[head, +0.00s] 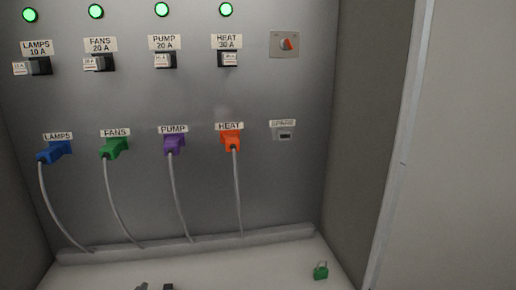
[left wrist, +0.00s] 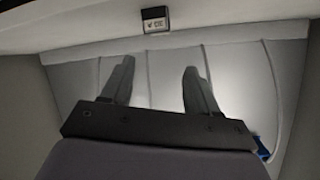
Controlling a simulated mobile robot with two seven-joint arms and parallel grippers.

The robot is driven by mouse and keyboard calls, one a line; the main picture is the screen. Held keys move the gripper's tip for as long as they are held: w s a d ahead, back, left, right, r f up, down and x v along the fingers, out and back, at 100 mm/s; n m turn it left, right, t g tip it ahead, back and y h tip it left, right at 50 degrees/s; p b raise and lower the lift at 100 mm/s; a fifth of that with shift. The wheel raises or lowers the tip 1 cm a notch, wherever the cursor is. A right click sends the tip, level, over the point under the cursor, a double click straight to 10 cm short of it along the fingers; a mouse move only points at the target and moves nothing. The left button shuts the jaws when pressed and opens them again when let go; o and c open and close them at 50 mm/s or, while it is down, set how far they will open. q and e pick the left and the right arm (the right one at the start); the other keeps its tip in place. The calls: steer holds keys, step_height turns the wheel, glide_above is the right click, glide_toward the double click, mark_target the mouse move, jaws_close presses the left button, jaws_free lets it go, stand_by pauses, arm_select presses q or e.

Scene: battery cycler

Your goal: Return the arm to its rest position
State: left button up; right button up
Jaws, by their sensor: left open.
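My left gripper (left wrist: 158,66) shows in the left wrist view with its two dark fingers spread wide and nothing between them. The grey panel with cables lies beyond the fingers. A small dark block with a white label (left wrist: 155,19) sits at the top of that view, apart from the fingers. In the head view, no arm can be clearly made out; two small dark shapes (head: 168,287) are cut off by the bottom edge, and I cannot tell what they are. My right gripper is in neither view.
The grey panel (head: 195,205) carries blue, green, purple and orange plugs with hanging cables, labelled switches above them and several lit green lamps. A rotary knob (head: 287,43) is at upper right. A green padlock (head: 320,271) lies on the pale cabinet floor. Side walls bound the space.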

arm_select(q)
steer(key=s+a+f+g, duration=0.1)
steer(key=s+f+g, duration=0.25)
steer(key=s, duration=0.45)
steer(key=s+a+f+g+h, duration=0.1)
steer(key=s+a+f+g, duration=0.15)
steer(key=s+f, duration=0.4)
steer(key=s+f+g, duration=0.2)
steer(key=s+g, duration=0.1)
steer(key=s, duration=0.6)
steer(key=w+d+f+t+h, duration=0.2)
steer(key=w+f+t, duration=0.3)
steer(key=f, duration=0.4)
steer(key=shift+w+d+f+t, duration=0.15)
steer(key=shift+w+d+t, duration=0.2)
steer(key=shift+t, duration=0.25)
